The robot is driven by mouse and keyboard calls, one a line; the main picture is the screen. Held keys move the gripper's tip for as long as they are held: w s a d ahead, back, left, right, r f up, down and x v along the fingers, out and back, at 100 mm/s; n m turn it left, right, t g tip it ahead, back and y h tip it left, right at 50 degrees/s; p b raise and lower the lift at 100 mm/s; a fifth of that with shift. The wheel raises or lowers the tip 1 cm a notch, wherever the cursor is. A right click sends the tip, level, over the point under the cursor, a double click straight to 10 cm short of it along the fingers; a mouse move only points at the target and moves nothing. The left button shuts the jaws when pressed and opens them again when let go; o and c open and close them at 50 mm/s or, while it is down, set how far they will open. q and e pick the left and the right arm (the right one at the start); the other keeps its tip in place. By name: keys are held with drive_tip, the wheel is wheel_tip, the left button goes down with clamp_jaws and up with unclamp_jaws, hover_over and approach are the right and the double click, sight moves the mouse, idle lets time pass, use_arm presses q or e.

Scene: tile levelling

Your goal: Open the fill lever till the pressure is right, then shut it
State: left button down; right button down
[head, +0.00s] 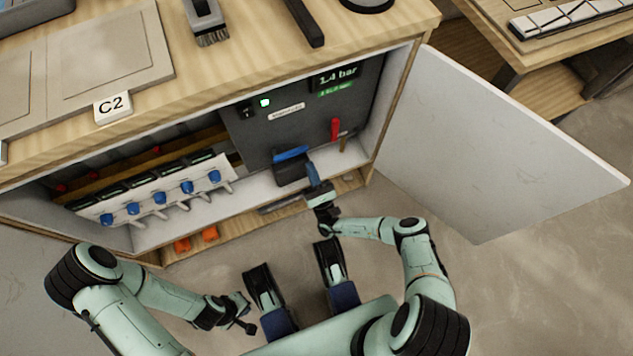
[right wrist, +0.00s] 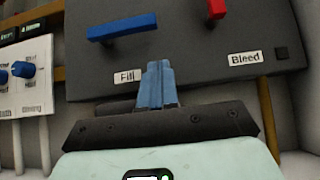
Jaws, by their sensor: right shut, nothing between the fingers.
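The blue fill lever (head: 291,153) sits low on a dark panel (head: 300,125) inside the open cabinet. In the right wrist view the lever (right wrist: 122,27) lies nearly level above the "Fill" label (right wrist: 127,77). The display (head: 337,77) reads 1.4 bar, with smaller green text below it that is too small to read. My right gripper (head: 311,168) is shut and empty. Its blue fingertips (right wrist: 158,66) are below and right of the lever, apart from it. My left gripper (head: 240,313) is outside the cabinet at the lower left; its finger opening is unclear.
A red lever (head: 335,129) stands right of the fill lever, above the "Bleed" label (right wrist: 245,59). A white unit with blue knobs (head: 160,197) is at the left in the cabinet. The cabinet door (head: 500,145) stands open to the right. A brush (head: 207,22) lies on the worktop.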

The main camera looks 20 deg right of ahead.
use_arm(q)
drive_tip(key=shift+w+r, duration=0.2)
drive_tip(key=shift+w, duration=0.1)
use_arm(e)
drive_tip(key=shift+w+r, duration=0.2)
drive_tip(key=shift+r, duration=0.65)
drive_tip(key=shift+w+r, duration=0.15)
drive_tip(key=shift+r, duration=0.7)
drive_tip(key=shift+w+r, duration=0.2)
drive_tip(key=shift+r, duration=0.65)
use_arm(q)
drive_tip(key=shift+w+p, duration=0.1)
drive_tip(key=shift+p, duration=0.2)
